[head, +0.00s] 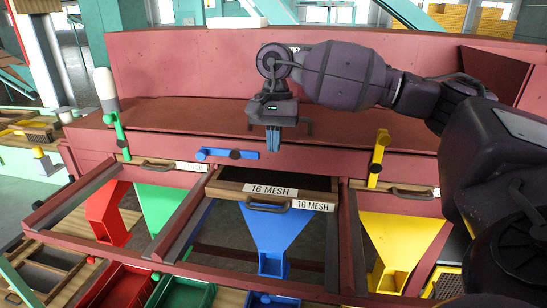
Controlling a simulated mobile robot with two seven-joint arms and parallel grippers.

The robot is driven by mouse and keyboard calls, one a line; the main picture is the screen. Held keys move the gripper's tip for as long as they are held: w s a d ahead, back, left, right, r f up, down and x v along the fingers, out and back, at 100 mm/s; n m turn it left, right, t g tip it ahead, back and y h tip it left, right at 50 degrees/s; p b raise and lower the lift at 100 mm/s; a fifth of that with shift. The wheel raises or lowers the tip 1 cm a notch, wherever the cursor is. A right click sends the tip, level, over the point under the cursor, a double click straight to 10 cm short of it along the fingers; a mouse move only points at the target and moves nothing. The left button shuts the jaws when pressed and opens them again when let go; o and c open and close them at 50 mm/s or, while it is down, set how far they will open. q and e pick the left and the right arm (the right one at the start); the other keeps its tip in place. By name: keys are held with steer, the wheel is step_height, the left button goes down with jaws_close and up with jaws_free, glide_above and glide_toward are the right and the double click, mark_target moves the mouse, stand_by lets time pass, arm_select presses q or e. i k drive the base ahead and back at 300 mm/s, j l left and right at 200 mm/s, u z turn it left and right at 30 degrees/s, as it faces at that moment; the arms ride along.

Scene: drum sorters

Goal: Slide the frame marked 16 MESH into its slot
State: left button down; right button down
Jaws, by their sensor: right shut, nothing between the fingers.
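The wooden frame marked 16 MESH (228,187) lies level in the middle bay of the red machine. Its front bar, with a dark handle (268,206) and two white 16 MESH labels, stands forward of the red edge, and its dark inside shows behind the bar. The back of the frame is hidden under the machine's ledge. My right gripper (273,145) points down above and behind the front bar, apart from it, shut and empty. A blue lever (228,154) lies sideways above the bay's left part. My left gripper is not in view.
A green lever (119,130) and a yellow lever (378,158) stand nearly upright by the side bays. Red rails (180,222) jut forward beside the middle bay. A blue chute (270,235) hangs below the frame. Coloured bins, including a green one (183,293), stand underneath.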

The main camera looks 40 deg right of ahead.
mark_target(312, 191)
steer(key=k+j, duration=0.8)
